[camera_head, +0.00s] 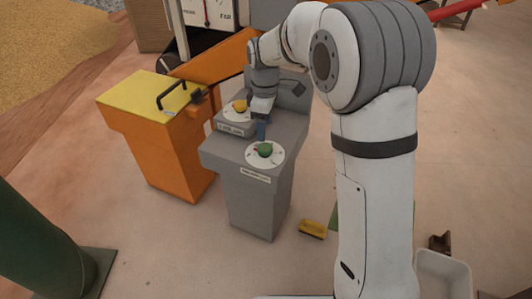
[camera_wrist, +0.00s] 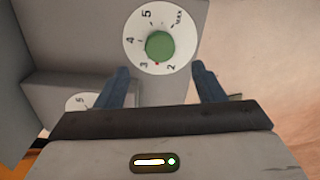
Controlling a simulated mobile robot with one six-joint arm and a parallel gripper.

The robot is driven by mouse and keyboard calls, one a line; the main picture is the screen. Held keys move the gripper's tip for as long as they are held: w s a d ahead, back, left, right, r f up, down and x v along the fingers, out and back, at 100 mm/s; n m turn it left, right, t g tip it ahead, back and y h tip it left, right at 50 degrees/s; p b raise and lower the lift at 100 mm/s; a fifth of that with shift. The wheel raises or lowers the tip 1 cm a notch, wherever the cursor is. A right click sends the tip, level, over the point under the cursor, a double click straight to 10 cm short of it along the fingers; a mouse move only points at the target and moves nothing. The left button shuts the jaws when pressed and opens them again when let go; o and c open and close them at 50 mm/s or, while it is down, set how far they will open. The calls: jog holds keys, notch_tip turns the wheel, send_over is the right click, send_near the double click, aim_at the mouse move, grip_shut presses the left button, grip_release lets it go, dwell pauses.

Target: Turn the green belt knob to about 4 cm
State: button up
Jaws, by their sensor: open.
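The green belt knob (camera_head: 265,149) sits on a white dial on top of the grey console. In the wrist view the green knob (camera_wrist: 160,46) is at the centre of the dial (camera_wrist: 184,52), marked 2, 3, 4, 5 and MAX. A small red mark at the knob's edge points between 3 and 2. My gripper (camera_wrist: 163,76) is open, its two blue fingers apart and empty. In the wrist view the fingertips lie just below the knob, one to each side; they do not touch it. In the head view my gripper (camera_head: 262,131) is just behind the knob.
A yellow knob (camera_head: 240,106) stands on a raised step of the grey console (camera_head: 255,195). Left is an orange box with a yellow lid (camera_head: 150,93) and black handle. A small yellow tray (camera_head: 312,229) lies on the floor.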

aim_at(265, 147)
notch_tip(265, 147, down, 8)
jog(key=b, duration=0.3)
jog(key=shift+r, duration=0.15)
jog(key=shift+c, duration=0.2)
jog(key=c, duration=0.9)
